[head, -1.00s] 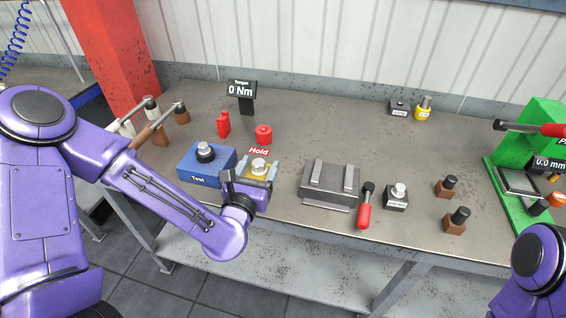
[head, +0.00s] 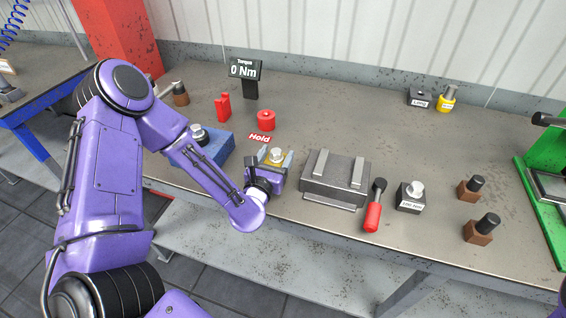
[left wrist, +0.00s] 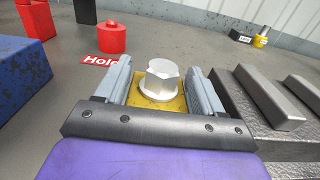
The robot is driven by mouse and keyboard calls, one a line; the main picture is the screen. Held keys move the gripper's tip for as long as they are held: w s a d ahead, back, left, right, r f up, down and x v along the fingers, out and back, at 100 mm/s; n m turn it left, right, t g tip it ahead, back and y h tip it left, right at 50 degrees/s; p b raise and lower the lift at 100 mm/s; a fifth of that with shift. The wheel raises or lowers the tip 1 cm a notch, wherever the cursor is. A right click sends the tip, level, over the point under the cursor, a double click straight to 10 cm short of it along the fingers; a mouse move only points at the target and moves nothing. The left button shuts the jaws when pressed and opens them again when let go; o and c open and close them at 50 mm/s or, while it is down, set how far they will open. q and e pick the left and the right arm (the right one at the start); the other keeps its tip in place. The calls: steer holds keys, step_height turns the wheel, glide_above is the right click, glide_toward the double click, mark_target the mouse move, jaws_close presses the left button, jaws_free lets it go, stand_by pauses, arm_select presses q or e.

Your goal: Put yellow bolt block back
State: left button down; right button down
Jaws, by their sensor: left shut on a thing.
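The yellow bolt block (head: 269,160) with its silver hex bolt is between the fingers of my left gripper (head: 275,158), in front of the red Hold label (head: 260,138). In the left wrist view the block (left wrist: 172,104) sits upright between the two grey fingers, which are shut on its sides. The gripper body hides its near side. I cannot tell whether its underside touches the table. My right gripper is not in view.
The blue Tool block (head: 216,147) is close to the left and the grey metal fixture (head: 335,181) close to the right. A red-handled tool (head: 373,216) and a dark bolt block (head: 410,202) lie further right. The table (head: 345,110) is clear behind the fixture.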

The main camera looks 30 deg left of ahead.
arm_select(q)
steer(key=shift+w+f, duration=0.25)
steer(key=shift+f, duration=0.05)
steer(key=shift+s+r, duration=0.3)
steer(key=shift+s, duration=0.1)
steer(key=shift+s+f, duration=0.1)
steer(key=shift+f, duration=0.05)
steer(key=shift+c, duration=2.1)
jaws_free()
steer(key=shift+o, duration=1.4)
steer(key=shift+w+d+f, duration=0.1)
steer(key=shift+w, duration=0.15)
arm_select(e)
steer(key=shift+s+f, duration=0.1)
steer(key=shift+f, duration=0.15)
arm_select(q)
steer(key=shift+s, duration=0.15)
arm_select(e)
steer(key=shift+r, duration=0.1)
